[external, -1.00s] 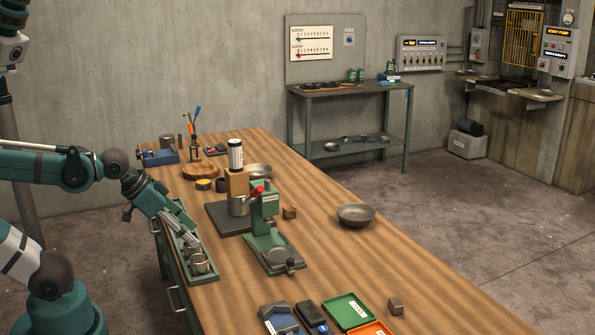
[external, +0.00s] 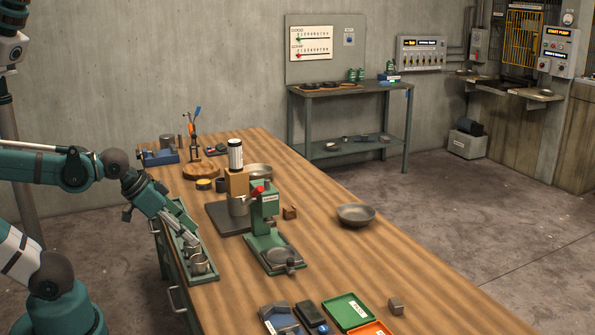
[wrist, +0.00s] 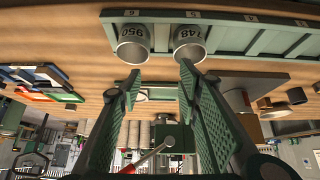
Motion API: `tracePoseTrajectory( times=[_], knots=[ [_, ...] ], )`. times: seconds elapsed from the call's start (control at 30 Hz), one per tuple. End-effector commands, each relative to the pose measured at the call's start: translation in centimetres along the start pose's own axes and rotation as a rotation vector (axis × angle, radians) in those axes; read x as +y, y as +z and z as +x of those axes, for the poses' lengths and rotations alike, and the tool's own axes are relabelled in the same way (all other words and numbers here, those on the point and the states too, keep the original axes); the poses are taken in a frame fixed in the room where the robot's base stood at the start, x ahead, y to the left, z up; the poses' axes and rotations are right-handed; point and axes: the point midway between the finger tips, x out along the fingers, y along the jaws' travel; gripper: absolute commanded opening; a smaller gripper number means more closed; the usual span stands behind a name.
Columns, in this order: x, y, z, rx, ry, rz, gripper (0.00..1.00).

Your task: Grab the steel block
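A small grey block (external: 397,305), which looks like the steel block, sits on the wooden bench at the front right, beside the green and orange trays. My gripper (external: 182,228) is far to its left, over the rack at the bench's left edge. In the wrist view my gripper (wrist: 159,80) is open, with a clear gap between its two green fingers and nothing held. The grey block cannot be made out for sure in the wrist view.
Two metal cups marked 950 (wrist: 133,44) and 748 (wrist: 190,42) stand in the green rack (wrist: 235,38) near my fingertips. A green press (external: 265,225) stands mid-bench, between my gripper and the block. A metal bowl (external: 355,215) stands behind. The bench's right side is mostly clear.

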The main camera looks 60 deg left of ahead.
Motion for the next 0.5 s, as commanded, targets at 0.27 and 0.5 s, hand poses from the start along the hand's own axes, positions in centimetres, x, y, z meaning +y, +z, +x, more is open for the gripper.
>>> tracePoseTrajectory(
  times=[0.27, 0.5],
  knots=[
    [0.0, -0.5, -0.7, 0.0, 0.0, 0.0, 0.34],
    [0.0, -2.5, -3.5, 0.0, 0.0, 0.0, 0.34]
  ],
)
